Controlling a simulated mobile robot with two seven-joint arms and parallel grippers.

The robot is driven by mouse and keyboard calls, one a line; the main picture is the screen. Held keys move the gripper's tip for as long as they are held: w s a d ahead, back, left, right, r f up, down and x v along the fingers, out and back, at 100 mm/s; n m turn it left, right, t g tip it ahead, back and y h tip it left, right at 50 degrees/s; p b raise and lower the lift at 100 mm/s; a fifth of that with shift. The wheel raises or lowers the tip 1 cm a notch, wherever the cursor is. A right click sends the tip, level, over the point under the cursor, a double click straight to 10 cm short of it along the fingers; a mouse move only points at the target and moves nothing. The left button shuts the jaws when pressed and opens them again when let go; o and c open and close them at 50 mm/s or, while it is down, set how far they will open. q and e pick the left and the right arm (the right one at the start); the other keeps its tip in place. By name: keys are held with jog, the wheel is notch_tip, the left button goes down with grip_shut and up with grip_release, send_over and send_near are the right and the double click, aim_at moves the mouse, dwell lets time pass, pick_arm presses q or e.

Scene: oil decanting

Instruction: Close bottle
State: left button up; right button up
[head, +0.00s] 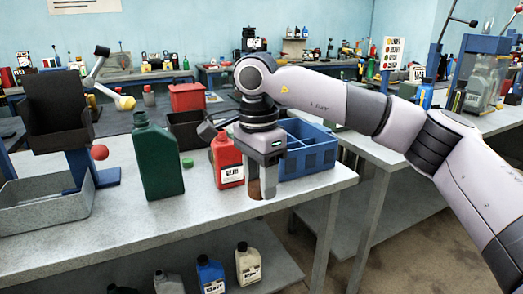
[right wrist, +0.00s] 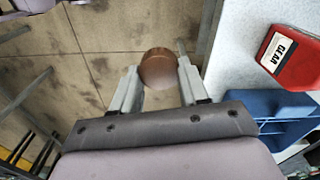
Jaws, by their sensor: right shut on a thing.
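A dark green bottle (head: 163,165) stands upright on the grey bench, with no cap visible on its neck. A small green cap (head: 187,162) lies to its right, apart from it. A red bottle (head: 227,162) with a white label stands further right; it also shows in the right wrist view (right wrist: 288,55). My right gripper (head: 262,190) is shut on a brown round thing (right wrist: 158,69), which may be a cap. In the right wrist view the floor shows beneath it, beside the bench edge. My left gripper is not in view.
A blue crate (head: 308,155) stands behind my right gripper. A grey tray (head: 40,208) and a dark holder (head: 55,105) with a red ball (head: 99,152) are at the left. Several bottles, one blue (head: 210,275), stand below the bench.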

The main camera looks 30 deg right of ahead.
jog(key=s+a+f+n, duration=0.1)
jog(key=s+f+n, duration=0.2)
jog(key=f+n, duration=0.4)
jog(key=s+a+f+n, duration=0.1)
jog(key=s+f+n, duration=0.3)
jog(key=f+n, duration=0.4)
jog(key=shift+s+a+n, duration=0.2)
jog(key=shift+a+n, duration=0.05)
jog(key=shift+n, duration=0.55)
jog(key=shift+d, duration=0.1)
